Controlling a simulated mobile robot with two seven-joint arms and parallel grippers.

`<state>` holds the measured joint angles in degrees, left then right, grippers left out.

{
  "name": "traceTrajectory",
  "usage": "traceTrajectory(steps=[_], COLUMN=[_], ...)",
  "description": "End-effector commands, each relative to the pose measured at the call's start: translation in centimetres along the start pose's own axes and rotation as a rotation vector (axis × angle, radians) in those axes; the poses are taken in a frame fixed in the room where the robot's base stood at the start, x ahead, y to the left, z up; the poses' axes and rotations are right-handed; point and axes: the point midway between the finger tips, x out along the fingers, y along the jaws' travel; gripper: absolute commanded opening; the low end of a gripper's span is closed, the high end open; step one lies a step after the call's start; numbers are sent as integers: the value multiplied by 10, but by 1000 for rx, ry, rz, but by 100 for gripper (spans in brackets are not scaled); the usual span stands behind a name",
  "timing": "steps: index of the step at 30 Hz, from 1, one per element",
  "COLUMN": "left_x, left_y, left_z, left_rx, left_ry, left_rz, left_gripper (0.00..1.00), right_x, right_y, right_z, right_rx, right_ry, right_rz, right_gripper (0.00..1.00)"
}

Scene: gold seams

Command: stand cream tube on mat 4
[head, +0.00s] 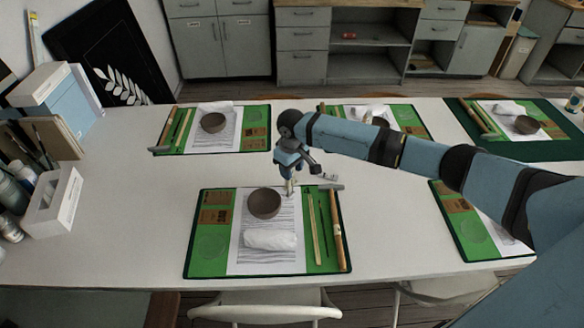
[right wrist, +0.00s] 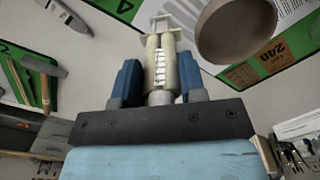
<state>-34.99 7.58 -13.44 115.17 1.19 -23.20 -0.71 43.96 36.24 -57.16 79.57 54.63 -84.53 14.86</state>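My right gripper (head: 290,174) is over the far edge of the near middle mat (head: 212,268), beside the brown bowl (head: 264,203). In the right wrist view its two blue fingers (right wrist: 160,85) are shut on the cream tube (right wrist: 162,62), a pale twin-barrel piece with a white flanged end. The tube shows small and pale below the gripper in the head view (head: 290,187); whether its lower end touches anything cannot be told. A green corner marked 4 (right wrist: 124,6) shows in the wrist view. My left gripper is not in view.
The near middle mat also bears a white roll (head: 270,240), wooden sticks (head: 324,232) and a grey-ended tool (head: 330,187). Similar mats lie behind and at right. A white box (head: 53,200) and bottles stand at left. Bare table (head: 130,215) lies left of the mat.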

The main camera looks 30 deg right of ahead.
Motion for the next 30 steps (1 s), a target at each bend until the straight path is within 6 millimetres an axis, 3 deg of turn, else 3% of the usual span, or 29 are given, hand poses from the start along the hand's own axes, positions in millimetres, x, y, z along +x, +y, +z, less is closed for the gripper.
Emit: traceTrajectory(steps=[1,2,14,30], left_x=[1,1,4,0], left_y=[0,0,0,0], left_z=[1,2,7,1], left_rx=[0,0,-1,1], left_ry=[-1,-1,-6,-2], left_rz=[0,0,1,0], left_gripper=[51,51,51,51], right_x=[8,8,-2,-110], right_y=[-1,-1,-1,-1], right_z=[4,4,3,1], right_rx=[-1,-1,-3,-1], right_ry=[-13,-14,-7,-7], right_rz=[0,0,1,-1], right_gripper=[56,62,63,63])
